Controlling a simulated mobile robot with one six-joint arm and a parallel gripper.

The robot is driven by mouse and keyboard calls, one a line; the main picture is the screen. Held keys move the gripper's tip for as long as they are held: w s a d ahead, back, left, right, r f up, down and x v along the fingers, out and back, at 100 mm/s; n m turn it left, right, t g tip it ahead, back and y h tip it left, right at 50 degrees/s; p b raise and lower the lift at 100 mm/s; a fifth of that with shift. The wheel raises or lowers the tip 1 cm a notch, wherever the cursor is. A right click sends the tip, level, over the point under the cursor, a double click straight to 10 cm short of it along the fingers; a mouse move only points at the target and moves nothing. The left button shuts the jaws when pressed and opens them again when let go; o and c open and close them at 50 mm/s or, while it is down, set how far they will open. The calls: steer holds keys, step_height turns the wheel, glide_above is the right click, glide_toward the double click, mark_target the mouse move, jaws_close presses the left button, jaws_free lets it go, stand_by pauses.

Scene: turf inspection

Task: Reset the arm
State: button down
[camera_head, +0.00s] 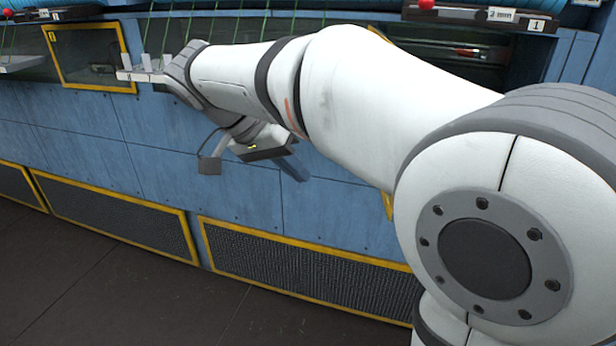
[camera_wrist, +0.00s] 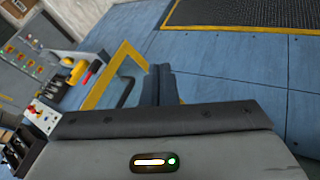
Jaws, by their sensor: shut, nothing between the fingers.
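My arm reaches from the right side of the head view to the left, in front of a blue panelled wall (camera_head: 150,150). It bends back under itself at its far end. My gripper (camera_head: 296,172) hangs below the forearm, with its dark fingers angled down to the right and the blue panels behind them. In the wrist view my gripper (camera_wrist: 160,72) shows its dark fingers close together, with nothing seen between them. The grey gripper body with a small lit indicator fills the bottom of that view.
Yellow-framed mesh vents (camera_head: 310,270) line the wall's foot above a dark tiled floor (camera_head: 90,290). A yellow-framed opening (camera_head: 90,85) is at the upper left. A dark shelf with a red knob (camera_head: 427,5) is at the top right. The wrist view shows a button panel (camera_wrist: 25,60) at left.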

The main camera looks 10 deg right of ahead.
steer(key=s+d+f+n+t+y, duration=0.1)
steer(key=s+d+f+n+y, duration=0.2)
steer(key=s+f, duration=0.3)
steer(key=s+d+f+n+t+y, duration=0.1)
steer(key=s+d+f+n+y, duration=0.3)
steer(key=s+f, duration=0.3)
step_height(320, 180, down, 4)
steer(key=shift+d+r, duration=0.15)
steer(key=shift+d, duration=0.7)
steer(key=shift+s, duration=0.1)
steer(key=shift+r, duration=0.25)
